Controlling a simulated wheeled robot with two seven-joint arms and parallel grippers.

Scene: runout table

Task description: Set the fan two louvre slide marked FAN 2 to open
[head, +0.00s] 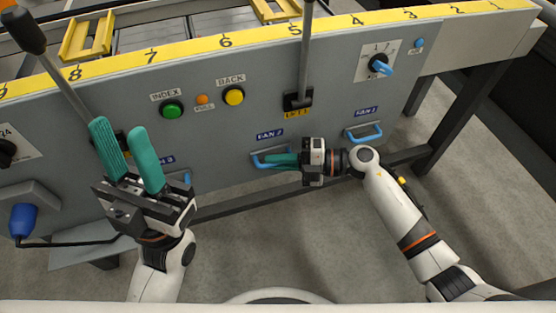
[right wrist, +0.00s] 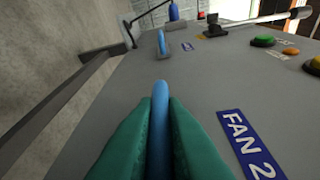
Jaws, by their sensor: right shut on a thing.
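The FAN 2 slide has a blue bar handle (head: 257,161) low on the grey panel, under the blue FAN 2 label (head: 270,134). My right gripper (head: 281,160) is shut on this handle, reaching it from the right. In the right wrist view the blue handle (right wrist: 160,115) runs between the two teal fingers, with the FAN 2 label (right wrist: 251,145) beside it. The fingers hide part of the handle and slide, and I cannot tell the slide's setting. My left gripper (head: 120,130) is open and empty, fingers up, in front of the panel's left part.
Similar blue handles sit to the right (head: 363,134) and to the left (head: 186,177), the latter partly behind my left gripper. Green (head: 172,109) and yellow (head: 234,96) buttons, a blue knob (head: 380,65) and a lever (head: 305,50) are above. Open floor lies below the panel.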

